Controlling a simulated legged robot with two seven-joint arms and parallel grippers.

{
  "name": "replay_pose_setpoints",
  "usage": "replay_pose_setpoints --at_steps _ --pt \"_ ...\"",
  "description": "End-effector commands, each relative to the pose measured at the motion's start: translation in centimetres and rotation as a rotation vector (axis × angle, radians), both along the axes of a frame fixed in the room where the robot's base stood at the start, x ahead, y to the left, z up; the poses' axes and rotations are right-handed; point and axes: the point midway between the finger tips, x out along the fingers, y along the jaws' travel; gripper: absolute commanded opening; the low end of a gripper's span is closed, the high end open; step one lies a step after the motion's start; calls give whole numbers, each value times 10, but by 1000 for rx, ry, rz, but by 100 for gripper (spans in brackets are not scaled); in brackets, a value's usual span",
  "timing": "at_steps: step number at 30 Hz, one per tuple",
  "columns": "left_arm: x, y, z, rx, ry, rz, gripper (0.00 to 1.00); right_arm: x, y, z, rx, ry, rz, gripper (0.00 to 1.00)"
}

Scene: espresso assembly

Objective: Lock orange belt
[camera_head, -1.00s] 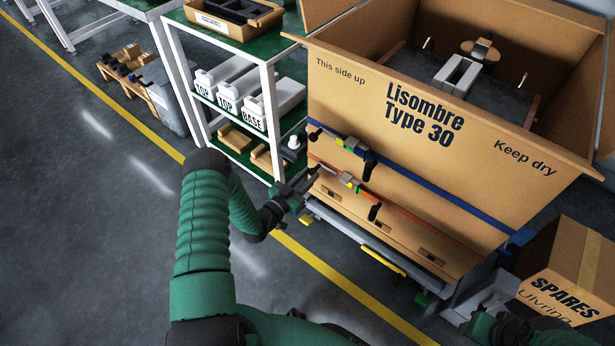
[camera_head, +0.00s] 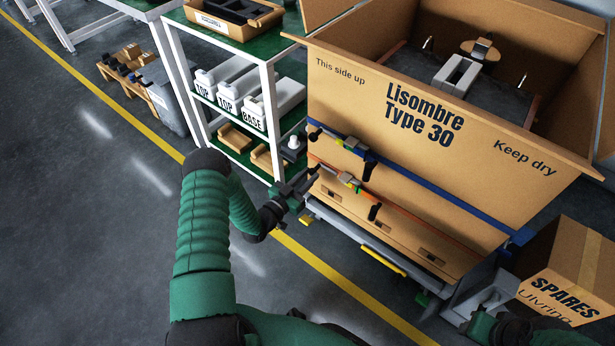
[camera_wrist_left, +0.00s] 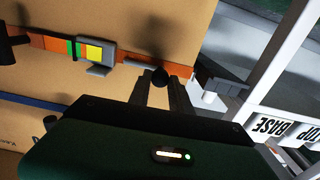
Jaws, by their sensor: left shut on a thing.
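The orange belt (camera_head: 410,219) runs across the lower front of the big cardboard crate (camera_head: 470,130). Its grey buckle (camera_head: 349,180) has coloured marks; in the left wrist view the buckle (camera_wrist_left: 98,53) shows yellow beside green and red stripes on the belt (camera_wrist_left: 48,43). My left gripper (camera_head: 309,184) is at the belt's left end, by the crate's corner. In the left wrist view its fingers (camera_wrist_left: 160,82) are closed on a small black knob (camera_wrist_left: 160,74) in front of the belt.
A blue belt (camera_head: 440,200) with its own buckle (camera_head: 352,145) and black handle runs above the orange one. A white-framed shelf (camera_head: 270,95) with labelled parts stands close left of the crate. A spares box (camera_head: 560,270) stands at the right. Open floor lies left.

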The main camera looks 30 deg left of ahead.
Motion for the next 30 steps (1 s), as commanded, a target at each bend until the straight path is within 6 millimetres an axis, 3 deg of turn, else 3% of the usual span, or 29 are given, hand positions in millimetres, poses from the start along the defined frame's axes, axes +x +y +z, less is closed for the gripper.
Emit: replay_pose_setpoints --at_steps 14,30 --pt "-1 2 -4 -48 6 4 0 0 0 -1 0 0 0 41" --pt "-2 -4 -31 -465 38 5 0 0 0 -6 0 0 0 41"
